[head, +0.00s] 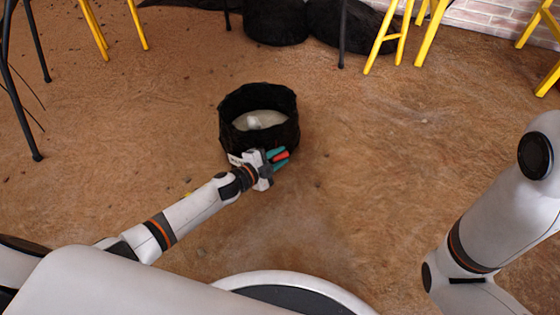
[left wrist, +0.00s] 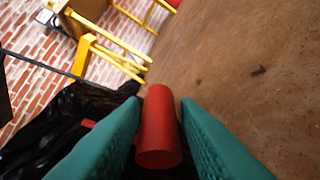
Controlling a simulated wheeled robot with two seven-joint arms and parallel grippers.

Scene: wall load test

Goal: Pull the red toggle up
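My left gripper (head: 279,159) is at the front right of a round black container (head: 228,130). The toggle's mounting is hidden by the fingers and the gripper. My right arm shows at the right of the head view, but its gripper is out of the picture.
The black container holds pale contents (head: 259,119). Yellow-legged furniture (head: 390,40) and black bundles (head: 275,22) stand at the back. A dark-legged piece (head: 25,115) is at the left. The brown floor (head: 400,130) right of the container is clear.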

